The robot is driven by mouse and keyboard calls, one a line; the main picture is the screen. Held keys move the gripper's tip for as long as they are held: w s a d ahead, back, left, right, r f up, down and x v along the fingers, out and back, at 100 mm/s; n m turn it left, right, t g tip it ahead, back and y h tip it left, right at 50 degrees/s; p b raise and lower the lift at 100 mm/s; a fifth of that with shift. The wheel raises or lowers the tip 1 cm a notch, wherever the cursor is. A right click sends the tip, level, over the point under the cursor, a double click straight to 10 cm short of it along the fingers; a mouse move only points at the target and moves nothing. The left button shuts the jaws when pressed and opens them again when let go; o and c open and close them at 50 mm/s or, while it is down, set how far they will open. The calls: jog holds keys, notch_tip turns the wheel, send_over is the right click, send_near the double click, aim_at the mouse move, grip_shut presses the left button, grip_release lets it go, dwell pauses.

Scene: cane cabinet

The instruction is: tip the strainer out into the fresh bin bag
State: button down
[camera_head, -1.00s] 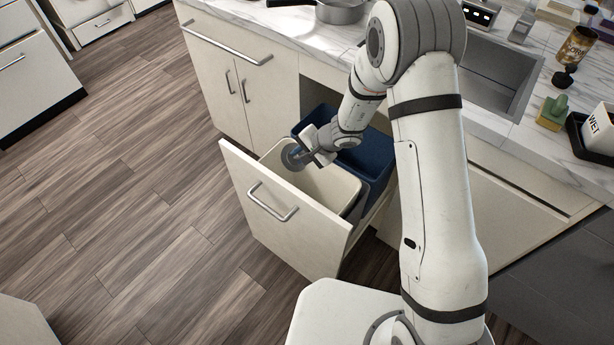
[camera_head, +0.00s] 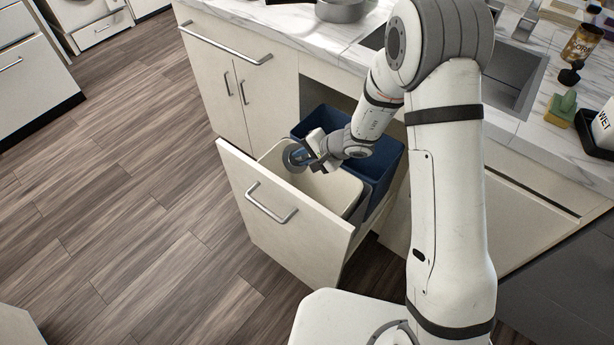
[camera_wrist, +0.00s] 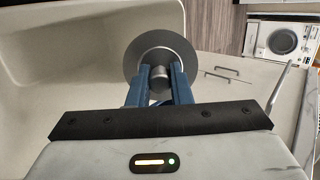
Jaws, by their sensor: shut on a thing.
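The strainer is a round grey metal disc (camera_head: 294,156) with a short knob. My gripper (camera_head: 309,160) is shut on the knob. In the wrist view the strainer (camera_wrist: 160,42) sits beyond the blue fingertips (camera_wrist: 158,78), its knob side facing the camera. It is tilted on edge over the left part of the cream bin's opening. The cream bin (camera_head: 335,189) stands in the pulled-out drawer, and its pale inner wall (camera_wrist: 75,75) fills the left of the wrist view. I cannot tell a separate bag from the bin wall. The strainer's far side is hidden in the wrist view.
A blue bin (camera_head: 388,160) stands behind the cream bin, partly under my forearm. The drawer front (camera_head: 285,225) with its bar handle is close to the strainer. The marble counter (camera_head: 545,135) with a sink (camera_head: 500,75) lies above and right. Open wooden floor (camera_head: 130,200) is at left.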

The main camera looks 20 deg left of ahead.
jog(key=shift+s+d+f+t+y+b, duration=0.15)
jog(key=shift+d+t+y+b, duration=0.2)
jog(key=shift+y+b, duration=0.8)
jog(key=shift+s+d+f+t+y+b, duration=0.15)
jog(key=shift+d+t+y+b, duration=0.15)
jog(key=shift+y+b, duration=0.5)
jog(key=shift+s+d+f+t+y+b, duration=0.15)
jog(key=shift+d+y+b, duration=0.1)
jog(key=shift+y+b, duration=0.5)
dwell(1.1)
jog(key=shift+s+d+f+n+t+y+b, duration=0.2)
jog(key=shift+d+y+b, duration=0.2)
jog(key=shift+b, duration=0.15)
jog(key=shift+s+d+f+n+t+y+b, duration=0.1)
jog(key=shift+d+t+y+b, duration=0.1)
jog(key=shift+d+y+b, duration=0.25)
dwell(0.5)
jog(key=shift+d+f+t+y+b, duration=0.25)
jog(key=shift+y+b, duration=0.4)
jog(key=shift+b, duration=2.25)
jog(key=shift+s+r+t+y+b, duration=0.2)
jog(key=shift+r+y+b, duration=0.5)
jog(key=shift+b, duration=1.55)
